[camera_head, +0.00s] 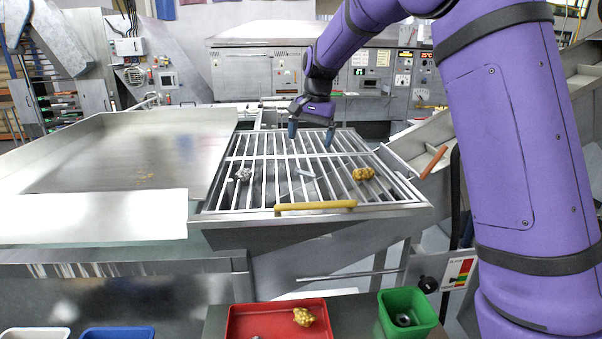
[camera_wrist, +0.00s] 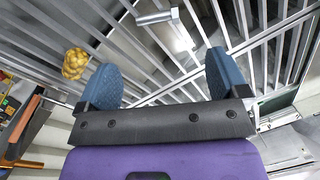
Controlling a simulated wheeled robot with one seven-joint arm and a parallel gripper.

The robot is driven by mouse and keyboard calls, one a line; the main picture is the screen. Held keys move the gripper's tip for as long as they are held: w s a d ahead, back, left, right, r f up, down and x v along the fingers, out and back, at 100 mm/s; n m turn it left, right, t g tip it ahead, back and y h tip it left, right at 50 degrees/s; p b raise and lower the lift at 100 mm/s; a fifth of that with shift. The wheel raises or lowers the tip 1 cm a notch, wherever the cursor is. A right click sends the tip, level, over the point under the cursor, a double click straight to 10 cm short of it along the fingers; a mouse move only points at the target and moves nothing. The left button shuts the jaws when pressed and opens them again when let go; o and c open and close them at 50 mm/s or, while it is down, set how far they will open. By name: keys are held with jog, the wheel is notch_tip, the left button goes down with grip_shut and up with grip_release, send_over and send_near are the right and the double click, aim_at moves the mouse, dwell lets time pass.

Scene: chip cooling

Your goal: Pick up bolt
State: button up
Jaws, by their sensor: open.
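The bolt (camera_head: 305,174) is a small grey metal piece lying on the bars of the metal grate (camera_head: 225,210). In the wrist view the bolt (camera_wrist: 157,17) shows near the top edge, beyond my fingertips and roughly centred between them. My gripper (camera_head: 311,135) is above the far part of the grate, with its blue fingers spread and pointing down. In the wrist view the gripper (camera_wrist: 162,72) has nothing between its fingers. The bolt is clear of both fingers.
A gold lump (camera_head: 363,173) and a silver lump (camera_head: 243,174) lie on the grate either side of the bolt. A yellow handle (camera_head: 315,206) runs along the front edge. A red tray (camera_head: 278,320) holding another gold lump and a green bin (camera_head: 408,315) stand in front.

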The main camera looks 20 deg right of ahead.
aim_at(305, 173)
jog(key=f, duration=0.3)
jog(key=shift+w+a+f, duration=0.1)
jog(key=shift+a+f, duration=0.05)
jog(key=shift+a, duration=0.05)
jog(key=shift+a+f, duration=0.2)
jog(key=shift+f, duration=1.2)
jog(key=shift+a+f, duration=0.2)
jog(key=shift+f, duration=1.2)
jog(key=shift+c, duration=0.3)
jog(key=c, duration=1)
